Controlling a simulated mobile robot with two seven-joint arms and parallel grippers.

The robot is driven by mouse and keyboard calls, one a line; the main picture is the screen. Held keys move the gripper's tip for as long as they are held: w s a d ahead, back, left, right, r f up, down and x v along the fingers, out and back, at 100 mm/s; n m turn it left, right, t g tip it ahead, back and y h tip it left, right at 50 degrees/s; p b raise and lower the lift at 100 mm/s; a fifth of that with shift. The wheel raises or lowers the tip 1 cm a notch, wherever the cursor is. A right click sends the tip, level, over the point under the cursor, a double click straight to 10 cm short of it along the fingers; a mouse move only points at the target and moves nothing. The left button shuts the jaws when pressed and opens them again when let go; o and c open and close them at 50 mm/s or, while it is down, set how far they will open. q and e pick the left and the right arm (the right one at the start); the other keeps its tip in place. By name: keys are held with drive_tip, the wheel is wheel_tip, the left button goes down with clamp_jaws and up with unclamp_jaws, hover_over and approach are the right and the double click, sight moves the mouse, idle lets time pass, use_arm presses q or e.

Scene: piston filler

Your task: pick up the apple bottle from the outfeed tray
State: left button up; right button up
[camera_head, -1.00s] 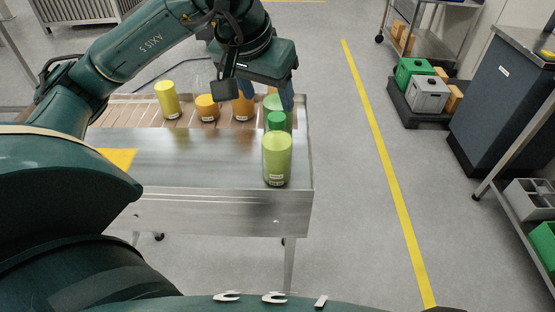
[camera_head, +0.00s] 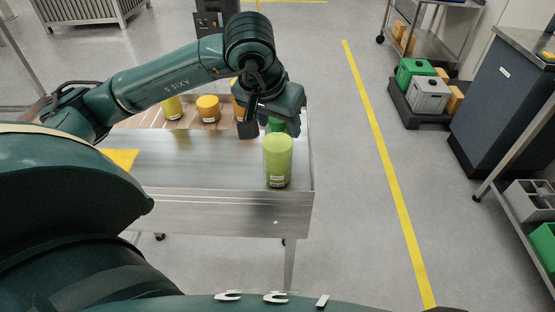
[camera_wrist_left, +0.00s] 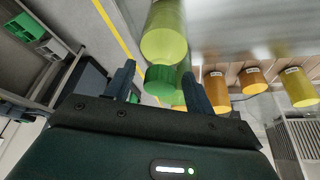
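A light green bottle with a darker green cap, which I take as the apple bottle (camera_head: 278,160), stands upright at the front right of the metal outfeed tray (camera_head: 190,160). Its label is too small to read. In the left wrist view the bottle (camera_wrist_left: 165,38) and its cap show just beyond the fingertips. My left gripper (camera_head: 272,125) is open, with its fingers at about cap height behind the bottle in the head view; the cap lies between the fingers (camera_wrist_left: 160,85) in the wrist picture. I cannot tell whether they touch it. My right gripper is not in view.
A second green bottle (camera_wrist_left: 179,98) shows partly behind the cap in the wrist view. A yellow bottle (camera_head: 172,108) and orange bottles (camera_head: 208,108) stand on the slatted rear part. The tray's middle is clear. A raised metal edge (camera_head: 308,155) runs along the right.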

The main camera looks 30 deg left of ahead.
use_arm(q)
drive_tip(key=shift+s, duration=0.1)
clamp_jaws()
idle(0.5)
